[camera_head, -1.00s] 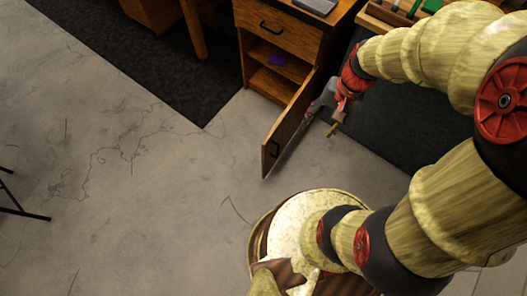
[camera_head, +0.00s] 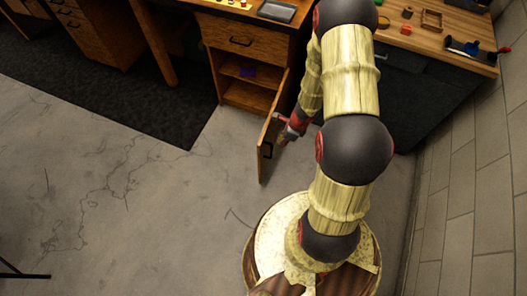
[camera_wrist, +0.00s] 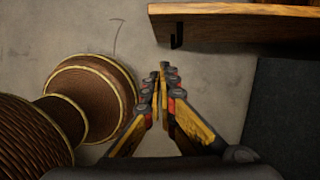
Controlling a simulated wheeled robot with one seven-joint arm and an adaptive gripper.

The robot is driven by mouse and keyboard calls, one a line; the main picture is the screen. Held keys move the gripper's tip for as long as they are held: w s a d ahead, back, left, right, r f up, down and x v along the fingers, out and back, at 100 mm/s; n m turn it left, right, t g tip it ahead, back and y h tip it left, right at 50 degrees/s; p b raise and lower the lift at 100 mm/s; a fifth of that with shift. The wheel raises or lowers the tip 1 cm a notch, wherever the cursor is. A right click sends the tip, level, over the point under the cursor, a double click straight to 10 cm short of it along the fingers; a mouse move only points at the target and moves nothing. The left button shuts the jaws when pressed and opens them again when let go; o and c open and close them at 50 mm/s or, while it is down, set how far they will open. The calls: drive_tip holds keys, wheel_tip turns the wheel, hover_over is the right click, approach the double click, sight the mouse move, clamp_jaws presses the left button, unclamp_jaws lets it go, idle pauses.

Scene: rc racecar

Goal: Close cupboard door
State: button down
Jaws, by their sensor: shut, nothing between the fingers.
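The wooden cupboard door (camera_head: 268,135) stands open, swung out from the right side of the cupboard (camera_head: 236,45) in the head view. A dark handle (camera_head: 267,150) shows near its free end. My gripper (camera_head: 282,142) is on the right side of the door, close to it; contact cannot be told. In the wrist view, my gripper (camera_wrist: 163,72) is shut and empty, its fingertips over the floor. The door's edge (camera_wrist: 250,24) crosses the top right there, with a dark handle (camera_wrist: 177,38) beyond the fingertips.
A dark mat (camera_head: 130,90) lies left of the cupboard. A worktop (camera_head: 440,30) with small objects stands at the right, before a block wall (camera_head: 465,170). The floor (camera_head: 150,210) at left is clear.

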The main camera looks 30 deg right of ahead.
drive_tip(key=w+a+f+b, duration=0.4)
drive_tip(key=f+b, duration=0.1)
drive_tip(key=f, duration=0.4)
drive_tip(key=shift+w+f, duration=0.35)
drive_tip(key=shift+a, duration=0.1)
